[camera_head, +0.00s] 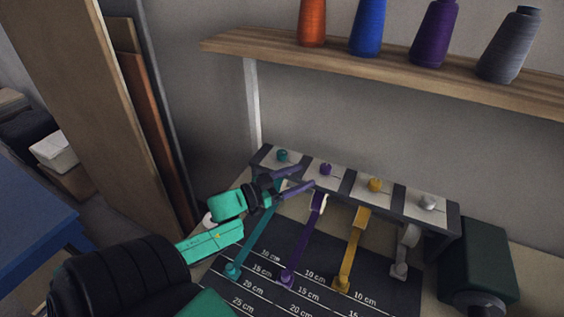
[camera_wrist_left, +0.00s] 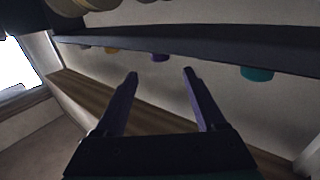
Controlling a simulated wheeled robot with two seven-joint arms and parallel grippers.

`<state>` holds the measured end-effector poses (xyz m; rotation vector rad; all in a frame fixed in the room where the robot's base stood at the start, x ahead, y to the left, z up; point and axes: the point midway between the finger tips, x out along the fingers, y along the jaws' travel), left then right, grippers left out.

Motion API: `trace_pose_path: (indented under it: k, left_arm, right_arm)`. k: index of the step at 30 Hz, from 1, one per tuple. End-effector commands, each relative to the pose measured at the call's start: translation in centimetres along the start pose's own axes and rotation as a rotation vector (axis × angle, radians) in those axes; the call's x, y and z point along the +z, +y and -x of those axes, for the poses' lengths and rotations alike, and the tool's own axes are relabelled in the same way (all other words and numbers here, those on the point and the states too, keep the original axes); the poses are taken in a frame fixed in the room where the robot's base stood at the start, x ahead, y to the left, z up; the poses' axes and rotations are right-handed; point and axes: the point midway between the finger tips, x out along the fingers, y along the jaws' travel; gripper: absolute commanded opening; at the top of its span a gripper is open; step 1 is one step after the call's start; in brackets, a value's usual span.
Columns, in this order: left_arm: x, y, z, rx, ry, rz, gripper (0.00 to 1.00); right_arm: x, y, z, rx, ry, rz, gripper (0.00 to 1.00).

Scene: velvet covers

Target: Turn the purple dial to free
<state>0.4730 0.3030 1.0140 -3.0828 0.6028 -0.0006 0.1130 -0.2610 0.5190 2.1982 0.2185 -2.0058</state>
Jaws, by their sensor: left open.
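The purple dial (camera_head: 326,169) is a small round knob on a pale plate, second from the left on the dark panel. In the left wrist view the purple dial (camera_wrist_left: 160,57) shows beyond the gap between my fingertips. My left gripper (camera_head: 305,176) is open and empty, with its two purple fingers pointing at the dial from the left, apart from it. Its fingers also show spread in the left wrist view (camera_wrist_left: 160,74). Any mark for "free" is too small to read. My right gripper is not in view.
A teal dial (camera_head: 282,156), a yellow dial (camera_head: 375,185) and a grey dial (camera_head: 428,202) share the panel. Coloured levers, including a purple one (camera_head: 303,240), extend in front over a dark marked mat (camera_head: 385,297). A wooden shelf (camera_head: 400,68) with thread cones hangs above.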

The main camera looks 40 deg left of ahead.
Motion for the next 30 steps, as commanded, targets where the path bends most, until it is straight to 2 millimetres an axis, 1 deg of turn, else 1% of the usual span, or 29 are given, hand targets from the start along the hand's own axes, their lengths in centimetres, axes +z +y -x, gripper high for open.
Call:
trace_pose_path:
  k: [1,3,6,9,12,27,30]
  left_arm:
    - [0.3,0.0,1.3,-0.001,-0.005,0.003,0.72]
    - [0.3,0.1,2.8,-0.001,-0.004,0.002,0.72]
    - [0.2,0.0,4.5,-0.001,-0.002,0.003,0.72]
    - [0.1,0.0,5.5,-0.001,-0.001,0.001,0.72]
    - [-0.1,0.0,5.8,0.0,0.001,0.0,0.72]
    - [0.0,0.0,5.7,-0.001,0.001,0.0,0.72]
    - [0.0,0.0,5.7,-0.001,0.0,0.001,0.72]
  right_arm:
    - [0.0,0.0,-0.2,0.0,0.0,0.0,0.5]
    - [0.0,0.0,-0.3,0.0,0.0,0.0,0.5]
    - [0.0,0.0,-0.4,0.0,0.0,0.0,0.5]
    - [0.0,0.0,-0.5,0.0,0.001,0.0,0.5]
    - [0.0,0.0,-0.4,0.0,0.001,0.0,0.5]
    - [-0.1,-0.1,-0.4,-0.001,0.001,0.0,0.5]
    - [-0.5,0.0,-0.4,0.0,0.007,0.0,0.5]
